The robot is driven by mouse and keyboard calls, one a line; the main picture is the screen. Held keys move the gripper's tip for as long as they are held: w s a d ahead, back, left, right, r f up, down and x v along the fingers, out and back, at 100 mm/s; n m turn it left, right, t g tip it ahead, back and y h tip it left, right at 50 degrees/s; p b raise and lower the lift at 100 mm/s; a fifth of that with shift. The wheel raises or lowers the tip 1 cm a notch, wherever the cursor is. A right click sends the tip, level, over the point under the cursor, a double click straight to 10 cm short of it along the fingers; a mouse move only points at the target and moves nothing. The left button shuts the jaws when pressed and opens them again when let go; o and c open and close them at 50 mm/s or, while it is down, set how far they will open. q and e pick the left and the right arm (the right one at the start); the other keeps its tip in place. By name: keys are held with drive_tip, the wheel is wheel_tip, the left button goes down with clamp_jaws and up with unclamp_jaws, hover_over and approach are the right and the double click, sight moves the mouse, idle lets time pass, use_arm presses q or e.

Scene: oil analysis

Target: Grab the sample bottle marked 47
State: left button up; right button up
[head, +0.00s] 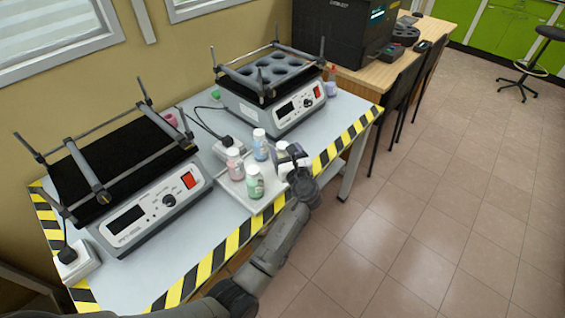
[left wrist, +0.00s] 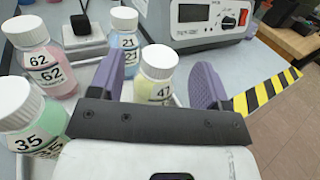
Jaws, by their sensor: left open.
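A yellow sample bottle (left wrist: 157,76) with a white cap stands between my left gripper's fingers in the left wrist view. Its label is partly hidden behind the gripper body; a 4 shows, and the second digit reads like a 1 or 7. My left gripper (left wrist: 158,80) is open, with one purple finger on each side of the bottle. In the head view the left gripper (head: 294,163) is over the right side of the bottle tray (head: 232,188) and mostly hides the yellow bottle. My right gripper is not in view.
Close by stand a pink bottle marked 62 (left wrist: 46,62), a blue one marked 21 (left wrist: 124,44) and a green one marked 35 (left wrist: 30,122). Two shaker machines, left (head: 150,208) and back (head: 285,108), flank the tray. Striped tape marks the table's front edge.

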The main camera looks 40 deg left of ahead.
sight(283, 145)
use_arm(q)
drive_tip(key=b+x, duration=0.1)
drive_tip(key=x, duration=0.2)
drive_tip(key=shift+w+a, duration=0.15)
drive_tip(key=shift+c, duration=0.3)
drive_tip(key=shift+c, duration=0.8)
clamp_jaws()
